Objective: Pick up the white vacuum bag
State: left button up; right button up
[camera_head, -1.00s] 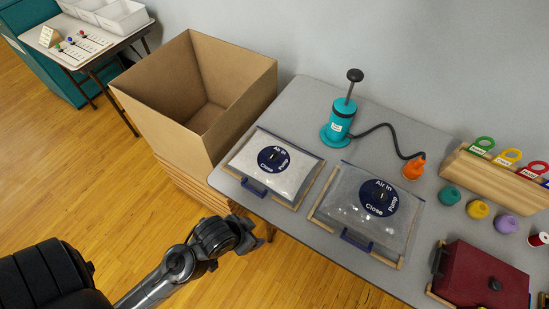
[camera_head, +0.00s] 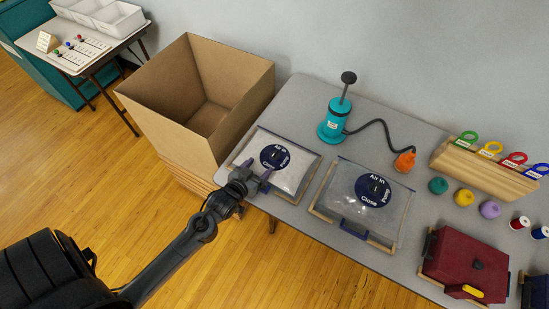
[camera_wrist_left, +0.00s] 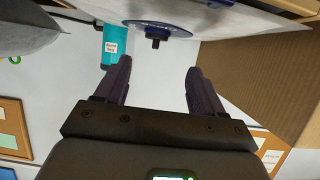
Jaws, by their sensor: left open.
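The white vacuum bag (camera_head: 292,180) lies flat on the grey table, left of a greyer, clear-looking bag (camera_head: 345,205). It has a round navy label with a valve in its middle. My left gripper (camera_head: 256,172) is open at the bag's near edge and covers part of that edge and its blue handle. In the left wrist view the white bag (camera_wrist_left: 232,20) is at the top, beyond the open fingers (camera_wrist_left: 157,70), with nothing between them. I cannot tell whether the fingers touch the bag. My right gripper is not in view.
An open cardboard box (camera_head: 172,110) stands just left of the white bag. A teal pump (camera_head: 334,120) with a hose and orange nozzle stands behind the bags. A red case (camera_head: 462,262), yarn balls and a wooden rack (camera_head: 480,170) are at the right.

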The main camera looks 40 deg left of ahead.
aim_at(273, 154)
pick_arm(q)
jog(key=x, duration=0.4)
jog(key=shift+b, duration=0.3)
jog(key=x, duration=0.2)
jog(key=b+x, duration=0.1)
jog(key=x, duration=0.1)
jog(key=shift+w+d+r, duration=0.15)
jog(key=shift+d+r, duration=0.05)
jog(key=shift+d, duration=0.15)
jog(key=shift+w+a+f, duration=0.1)
jog(key=shift+w+f, duration=0.05)
jog(key=shift+w, duration=0.4)
jog(key=shift+c, duration=1.2)
grip_shut()
